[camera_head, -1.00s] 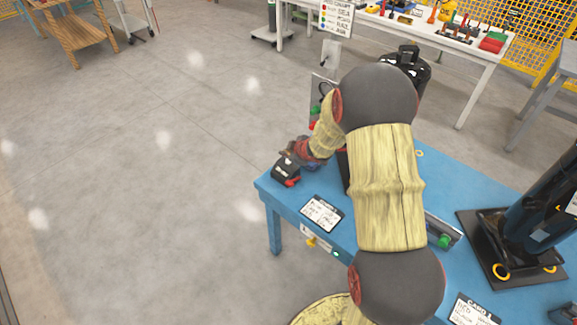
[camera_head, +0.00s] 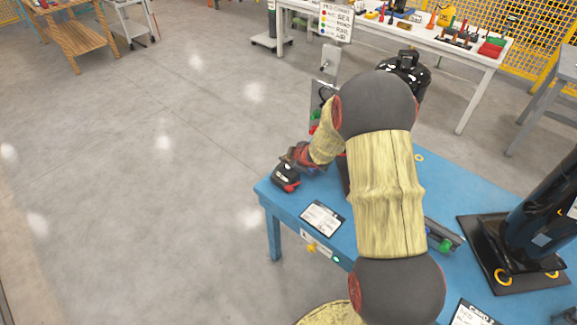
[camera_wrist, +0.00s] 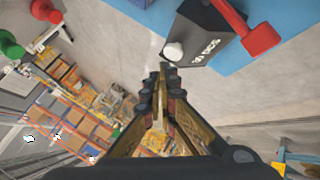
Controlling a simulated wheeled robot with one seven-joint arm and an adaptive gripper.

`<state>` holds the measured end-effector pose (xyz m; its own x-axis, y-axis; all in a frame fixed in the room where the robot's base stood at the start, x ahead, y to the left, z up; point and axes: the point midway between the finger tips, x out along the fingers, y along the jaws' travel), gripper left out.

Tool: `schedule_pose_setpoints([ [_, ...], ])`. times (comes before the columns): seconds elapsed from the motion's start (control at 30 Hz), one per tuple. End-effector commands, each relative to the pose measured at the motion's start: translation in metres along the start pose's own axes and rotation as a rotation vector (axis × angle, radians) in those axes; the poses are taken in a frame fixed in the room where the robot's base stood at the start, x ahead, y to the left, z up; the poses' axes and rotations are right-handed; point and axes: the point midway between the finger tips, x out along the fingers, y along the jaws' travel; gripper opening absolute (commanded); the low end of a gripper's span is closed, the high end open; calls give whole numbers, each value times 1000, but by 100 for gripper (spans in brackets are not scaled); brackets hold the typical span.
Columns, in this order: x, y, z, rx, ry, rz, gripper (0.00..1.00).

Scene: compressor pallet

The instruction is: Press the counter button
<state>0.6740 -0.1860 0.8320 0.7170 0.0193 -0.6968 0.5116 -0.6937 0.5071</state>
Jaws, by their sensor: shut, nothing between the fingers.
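A small dark box with white lettering stands on the near-left corner of the blue table; I take it for the counter (camera_head: 286,178). In the wrist view the counter (camera_wrist: 208,38) has a white round button (camera_wrist: 173,52) on one face and a red lever (camera_wrist: 262,38) on its side. My gripper (camera_wrist: 163,68) is shut and empty, its tips close to the white button. I cannot tell if they touch it. In the head view my gripper (camera_head: 301,157) is beside the counter, partly hidden by my arm.
The blue table (camera_head: 285,207) holds a label card (camera_head: 322,218), a green-button box (camera_head: 443,237) and a black machine on a base plate (camera_head: 515,270). A panel with green and red knobs (camera_head: 315,116) stands behind my gripper. Open floor lies left of the table.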

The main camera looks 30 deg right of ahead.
Motion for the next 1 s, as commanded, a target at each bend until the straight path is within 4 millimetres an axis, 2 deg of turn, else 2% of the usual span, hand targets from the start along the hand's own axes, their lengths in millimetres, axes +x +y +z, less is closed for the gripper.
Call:
schedule_pose_setpoints([
  [1.0,6,-4,4,0,0,0,0],
])
